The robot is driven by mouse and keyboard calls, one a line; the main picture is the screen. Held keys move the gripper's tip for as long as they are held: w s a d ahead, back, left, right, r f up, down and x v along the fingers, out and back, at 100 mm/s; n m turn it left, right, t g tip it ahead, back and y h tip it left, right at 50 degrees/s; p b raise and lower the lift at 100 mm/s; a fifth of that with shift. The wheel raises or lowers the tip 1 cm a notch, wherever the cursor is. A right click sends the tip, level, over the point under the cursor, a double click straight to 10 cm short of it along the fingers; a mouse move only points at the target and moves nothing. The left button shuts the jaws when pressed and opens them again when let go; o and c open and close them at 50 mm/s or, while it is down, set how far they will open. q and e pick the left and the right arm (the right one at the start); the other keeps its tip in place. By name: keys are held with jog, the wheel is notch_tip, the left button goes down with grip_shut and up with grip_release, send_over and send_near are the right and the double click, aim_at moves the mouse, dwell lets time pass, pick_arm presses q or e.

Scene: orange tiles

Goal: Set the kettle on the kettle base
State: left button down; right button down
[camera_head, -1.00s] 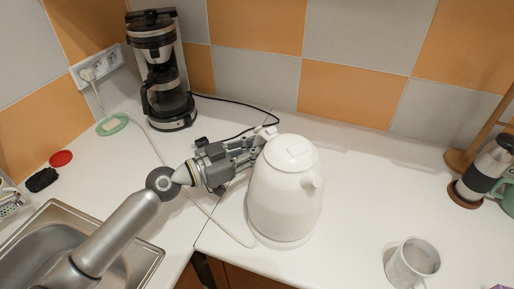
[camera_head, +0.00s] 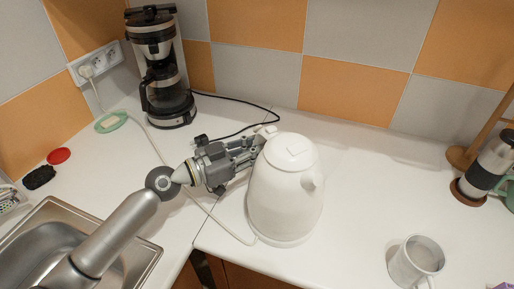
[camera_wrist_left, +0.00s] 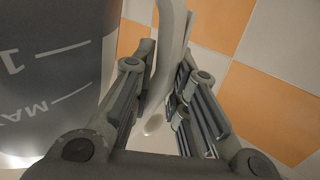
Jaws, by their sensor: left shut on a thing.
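The white kettle (camera_head: 284,195) stands upright in the middle of the head view, its spout facing right. The pale kettle base (camera_head: 283,243) shows only as a thin rim under the kettle, with a white cord running from its left side; the kettle hides the rest. I cannot tell whether the kettle rests fully on it. My left gripper (camera_head: 256,146) comes in from the left and is shut on the kettle's handle. In the left wrist view the white handle (camera_wrist_left: 172,45) runs between the fingers, beside the kettle's dark level window (camera_wrist_left: 55,75). My right gripper is not in view.
A coffee maker (camera_head: 160,75) stands at the back left. A sink (camera_head: 60,245) is at the front left, and a white mug (camera_head: 415,262) at the front right. A French press (camera_head: 486,170) is at the far right. The counter right of the kettle is clear.

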pick_arm(q)
jog(key=c, duration=1.7)
grip_release()
jog(key=shift+r, duration=0.15)
jog(key=shift+s+f, duration=0.1)
jog(key=shift+f, duration=0.35)
jog(key=b+v, duration=0.8)
jog(key=v, duration=0.3)
jog(key=shift+r, duration=0.25)
